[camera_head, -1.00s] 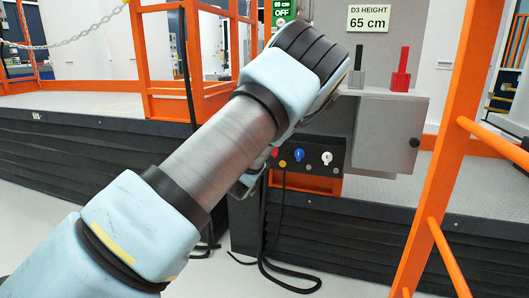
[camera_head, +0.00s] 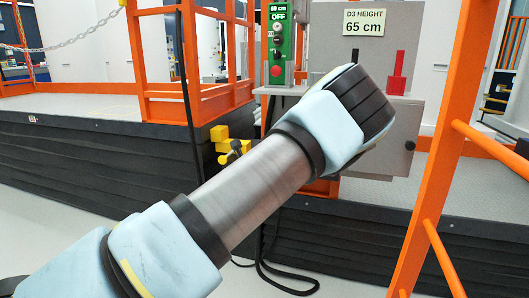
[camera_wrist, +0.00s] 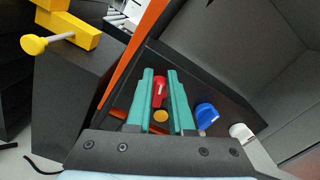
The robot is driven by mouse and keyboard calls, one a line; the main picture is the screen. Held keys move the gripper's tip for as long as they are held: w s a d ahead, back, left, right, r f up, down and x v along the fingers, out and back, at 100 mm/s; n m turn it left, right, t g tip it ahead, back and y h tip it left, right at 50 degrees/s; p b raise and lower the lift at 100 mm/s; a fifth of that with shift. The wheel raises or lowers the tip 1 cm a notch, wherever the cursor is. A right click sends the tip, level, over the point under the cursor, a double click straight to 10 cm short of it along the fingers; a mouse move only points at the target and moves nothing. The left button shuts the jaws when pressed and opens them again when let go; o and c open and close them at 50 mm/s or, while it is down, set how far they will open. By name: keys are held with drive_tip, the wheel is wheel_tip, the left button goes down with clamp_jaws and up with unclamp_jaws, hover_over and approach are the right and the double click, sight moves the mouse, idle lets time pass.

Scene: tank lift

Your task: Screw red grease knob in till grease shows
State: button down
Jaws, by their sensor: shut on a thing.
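The red grease knob (camera_wrist: 159,90) shows in the wrist view between the teal fingers of my gripper (camera_wrist: 160,88). My gripper is shut on it. A round amber-yellow spot (camera_wrist: 161,115) lies on the dark panel just beside the red knob, nearer the wrist. A blue knob (camera_wrist: 207,115) and a white knob (camera_wrist: 240,131) sit in a row to the right, outside the fingers. In the head view my arm covers the knob panel and my gripper's fingers.
A yellow block with a round-ended handle (camera_wrist: 68,32) stands at the upper left of the wrist view. The head view shows a green control box (camera_head: 279,45), a "65 cm" sign (camera_head: 364,22), a grey cabinet (camera_head: 395,135) and an orange railing (camera_head: 440,150) at right.

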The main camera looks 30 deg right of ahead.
drive_tip(key=shift+s+d+f+g, duration=0.3)
drive_tip(key=shift+s+f, duration=0.05)
drive_tip(key=shift+f, duration=0.15)
drive_tip(key=c, duration=1)
unclamp_jaws()
drive_tip(key=shift+o, duration=0.6)
drive_tip(key=shift+w+a+r, duration=0.1)
drive_tip(key=shift+w+r, duration=0.05)
drive_tip(key=shift+r, duration=0.05)
drive_tip(key=p+v, duration=0.1)
drive_tip(key=v, duration=1)
drive_tip(key=shift+f, duration=0.2)
